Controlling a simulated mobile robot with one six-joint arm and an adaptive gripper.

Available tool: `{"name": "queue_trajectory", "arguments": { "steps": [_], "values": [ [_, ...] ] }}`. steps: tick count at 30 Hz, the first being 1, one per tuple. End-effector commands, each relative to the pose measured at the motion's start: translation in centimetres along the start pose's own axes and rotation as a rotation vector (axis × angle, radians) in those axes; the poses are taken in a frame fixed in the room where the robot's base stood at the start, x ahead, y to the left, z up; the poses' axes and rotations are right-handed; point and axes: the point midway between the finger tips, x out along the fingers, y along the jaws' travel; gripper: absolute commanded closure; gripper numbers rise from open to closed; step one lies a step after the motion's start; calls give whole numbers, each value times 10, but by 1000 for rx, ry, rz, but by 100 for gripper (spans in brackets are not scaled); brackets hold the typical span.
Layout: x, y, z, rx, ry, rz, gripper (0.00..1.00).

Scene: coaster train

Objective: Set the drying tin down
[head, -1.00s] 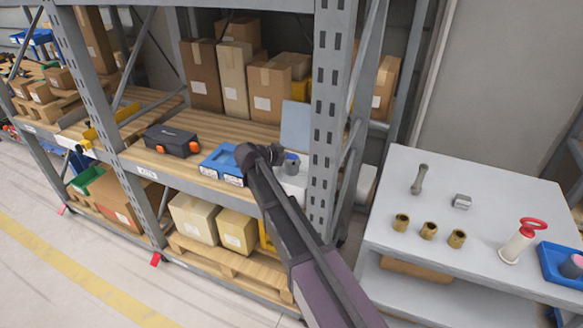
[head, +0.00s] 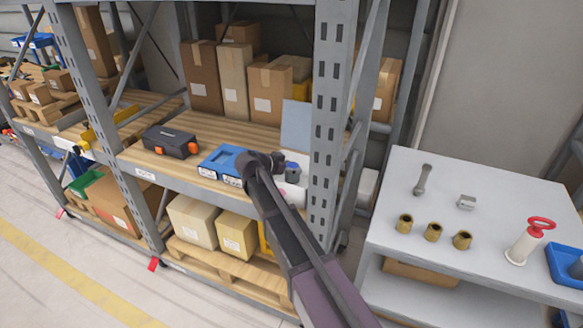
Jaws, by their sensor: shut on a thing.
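My gripper (head: 277,162) is at the front edge of the wooden rack shelf (head: 205,130), just right of a blue tray (head: 216,157). It is shut on a small grey-blue tin (head: 292,171), which I take to be the drying tin. The tin shows only partly at the gripper's right side, above or in front of a white box (head: 291,190). The fingers are small and dark here, and my arm hides part of the shelf edge. I cannot tell whether the tin touches the box.
A dark toolbox (head: 171,142) with orange ends stands left of the tray. Cardboard boxes (head: 235,80) and a pale blue panel (head: 296,125) stand behind. A perforated rack post (head: 327,110) rises close on the right. A grey table (head: 505,205) holds brass fittings (head: 433,232).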

Motion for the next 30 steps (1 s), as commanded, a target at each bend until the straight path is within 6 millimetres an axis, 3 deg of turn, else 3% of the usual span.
{"name": "queue_trajectory", "arguments": {
  "steps": [15, 16, 18, 30],
  "values": [
    [4, 0, 7, 0, 0, 0, 81],
    [4, 0, 8, 0, 0, 0, 23],
    [4, 0, 8, 0, 0, 0, 2],
    [4, 0, 7, 0, 0, 0, 0]
  ]
}}
